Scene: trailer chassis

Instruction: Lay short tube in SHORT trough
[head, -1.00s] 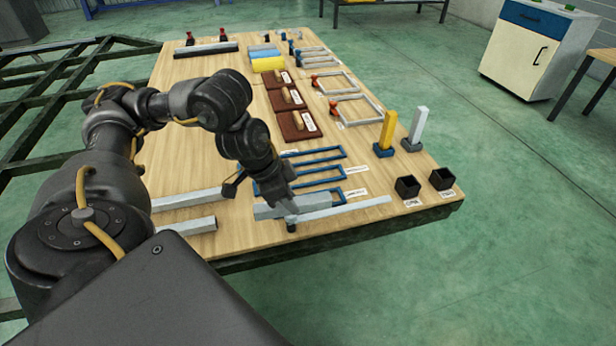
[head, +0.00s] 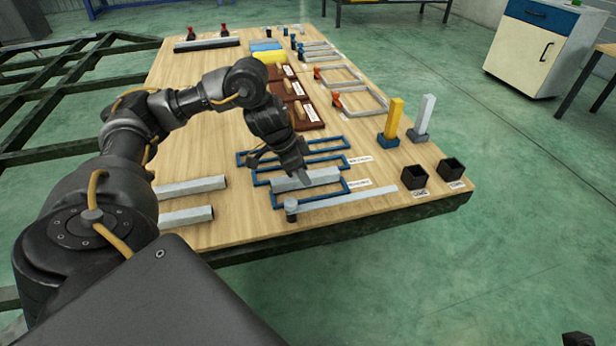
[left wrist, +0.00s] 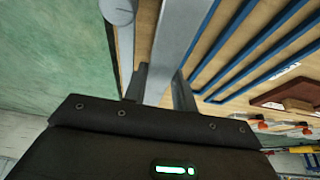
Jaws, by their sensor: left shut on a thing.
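My left gripper (head: 298,178) is shut on a short grey tube (head: 318,180), gripped near its middle.
Two grey tubes (head: 190,187) lie left of the troughs. Black cups (head: 414,177), yellow and grey posts (head: 393,122) stand right. The table's left middle is clear.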

